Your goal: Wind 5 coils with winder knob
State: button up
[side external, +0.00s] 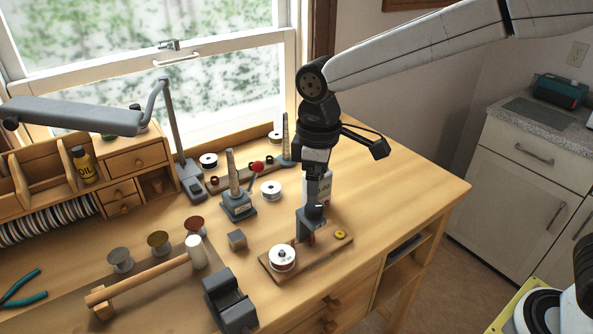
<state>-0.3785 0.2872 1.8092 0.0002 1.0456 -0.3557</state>
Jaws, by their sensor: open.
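A small grey winder (238,205) stands on the bench, left of my gripper. An upright tapered grey mandrel (233,173) rises from it, and a lever at its right carries a red knob (257,167). I cannot make out any wire coils on the mandrel. My gripper (309,235) points down, open, low over a wooden board (315,257), apart from the red knob. A white spool (282,257) sits at the board's left end and a yellow disc (340,234) at its right. Whether my fingertips touch the board or a small reddish part between them is unclear.
A white spool (270,190) and a grey cube (237,240) lie near the winder. A mallet (150,277), a dark grey block (230,302) and several wire spools (158,242) fill the front left. The bench's right side is clear.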

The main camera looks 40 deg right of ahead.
aim_at(314, 211)
jog(key=shift+f, duration=2.65)
grip_shut()
